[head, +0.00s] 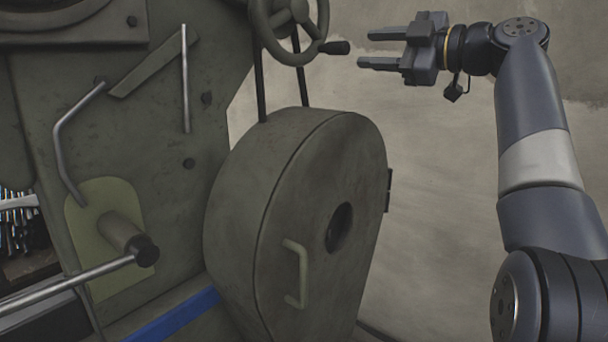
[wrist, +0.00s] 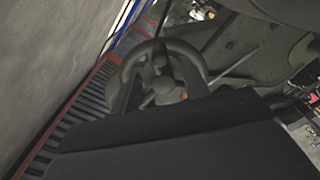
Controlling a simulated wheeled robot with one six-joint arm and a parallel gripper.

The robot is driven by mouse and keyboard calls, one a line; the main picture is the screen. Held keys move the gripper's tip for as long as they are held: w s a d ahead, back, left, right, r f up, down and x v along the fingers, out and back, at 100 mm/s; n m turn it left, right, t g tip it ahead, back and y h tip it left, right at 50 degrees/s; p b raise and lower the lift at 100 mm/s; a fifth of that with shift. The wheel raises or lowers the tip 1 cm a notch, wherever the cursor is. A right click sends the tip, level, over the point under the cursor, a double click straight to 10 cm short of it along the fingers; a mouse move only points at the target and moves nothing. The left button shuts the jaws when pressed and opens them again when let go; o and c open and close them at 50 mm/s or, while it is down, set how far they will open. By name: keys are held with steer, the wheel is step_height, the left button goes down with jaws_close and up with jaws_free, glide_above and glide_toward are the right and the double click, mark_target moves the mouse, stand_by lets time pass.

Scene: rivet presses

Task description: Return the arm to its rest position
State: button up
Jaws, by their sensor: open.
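My gripper (head: 372,49) is at the upper right of the head view, with its two fingers pointing left and a clear gap between them. It is open and nothing is between the fingers. The fingertips are near the black handle (head: 334,47) of the press handwheel (head: 291,22), with no visible contact. My arm rises along the right edge of the head view and bends at the top toward the press. In the wrist view the handwheel (wrist: 128,70) shows beyond the dark gripper body (wrist: 180,150), which hides the lower part of the picture.
The rivet press (head: 165,110) fills the left side, with a rounded guard cover (head: 245,185) and its pale handle (head: 296,272) bulging toward the middle. A long metal lever (head: 75,283) sticks out at lower left. Bare concrete floor lies between the cover and my arm.

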mark_target(344, 52)
steer(key=p+x, duration=0.1)
steer(key=x, duration=0.7)
steer(key=shift+r, duration=0.1)
steer(key=shift+a+f+m, duration=0.2)
steer(key=shift+f+m, duration=0.1)
steer(key=shift+f, duration=0.05)
steer(key=shift+s+m+b, duration=0.3)
steer(key=shift+b, duration=0.05)
steer(key=shift+a+f+m, duration=0.15)
steer(key=shift+m, duration=0.15)
steer(key=shift+s, duration=0.1)
